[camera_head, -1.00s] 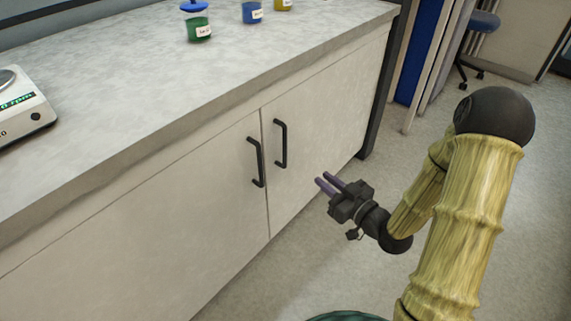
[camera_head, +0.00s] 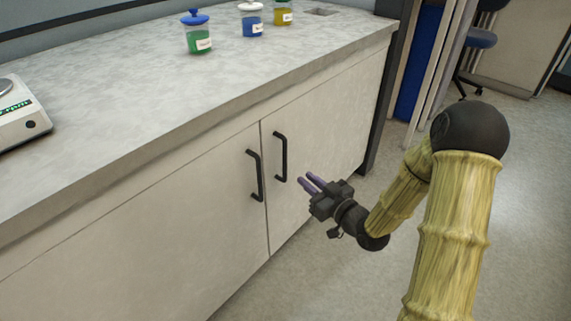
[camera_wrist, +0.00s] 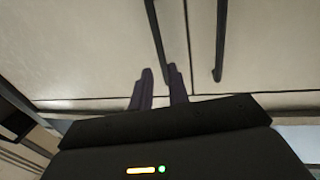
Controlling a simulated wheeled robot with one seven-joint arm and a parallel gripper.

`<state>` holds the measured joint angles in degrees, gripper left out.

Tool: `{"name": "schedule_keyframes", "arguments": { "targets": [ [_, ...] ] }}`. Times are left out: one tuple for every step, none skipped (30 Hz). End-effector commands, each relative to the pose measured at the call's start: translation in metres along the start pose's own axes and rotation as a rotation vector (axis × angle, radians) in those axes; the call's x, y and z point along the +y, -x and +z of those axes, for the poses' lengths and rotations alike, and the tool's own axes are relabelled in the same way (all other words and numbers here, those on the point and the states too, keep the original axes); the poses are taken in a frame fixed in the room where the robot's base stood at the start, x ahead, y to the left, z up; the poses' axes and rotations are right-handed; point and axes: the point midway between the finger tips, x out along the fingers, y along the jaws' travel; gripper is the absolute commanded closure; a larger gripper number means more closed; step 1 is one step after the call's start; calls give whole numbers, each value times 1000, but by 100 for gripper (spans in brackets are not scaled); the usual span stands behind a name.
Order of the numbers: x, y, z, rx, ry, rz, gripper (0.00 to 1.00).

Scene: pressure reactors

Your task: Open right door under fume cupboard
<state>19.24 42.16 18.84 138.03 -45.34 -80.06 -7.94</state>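The right door (camera_head: 335,125) under the counter is a shut, pale panel with a black vertical bar handle (camera_head: 281,157) near its left edge. The left door (camera_head: 170,220) is also shut, with a matching handle (camera_head: 255,175) beside the seam. My gripper (camera_head: 306,178) is open and empty, right of and slightly below the right door's handle, its fingers pointing toward the door. In the wrist view, which looks turned over, the two dark fingers (camera_wrist: 158,85) are apart. The nearer handle (camera_wrist: 156,40) shows just beyond them; contact cannot be told.
On the grey countertop (camera_head: 130,105) stand a green jar (camera_head: 198,38), a blue jar (camera_head: 251,25), a yellow jar (camera_head: 283,15) and a white scale (camera_head: 18,115). A dark post (camera_head: 385,100) borders the cupboard's right end. The floor (camera_head: 300,285) before the doors looks clear.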

Motion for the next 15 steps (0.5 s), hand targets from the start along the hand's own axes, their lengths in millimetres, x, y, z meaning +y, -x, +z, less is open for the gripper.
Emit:
{"name": "schedule_keyframes", "arguments": {
  "targets": [
    [-1, -10, 2, 4, 3, -4, 83],
    [-1, -15, 2, 3, 1, -3, 83],
    [-2, -22, 1, 4, 0, -3, 83],
    [-1, -28, 2, 4, 2, -3, 83],
    [-1, -33, 2, 2, 2, -2, 83],
    [-1, -40, 2, 4, 2, -2, 83],
    [-1, -45, 2, 3, 1, -3, 83],
    [-1, -51, 2, 4, 0, -2, 83],
    [-1, -58, 2, 3, 1, -2, 83],
    [-1, -63, 2, 3, 2, -2, 83],
    [-1, -68, 2, 3, 1, -2, 83],
    [-1, -75, 2, 3, 1, -2, 83],
    [-1, -80, 2, 3, 0, -1, 83],
    [0, -84, 2, 3, 0, -1, 83],
    [0, -90, 2, 2, 0, -1, 83]
  ]
}}
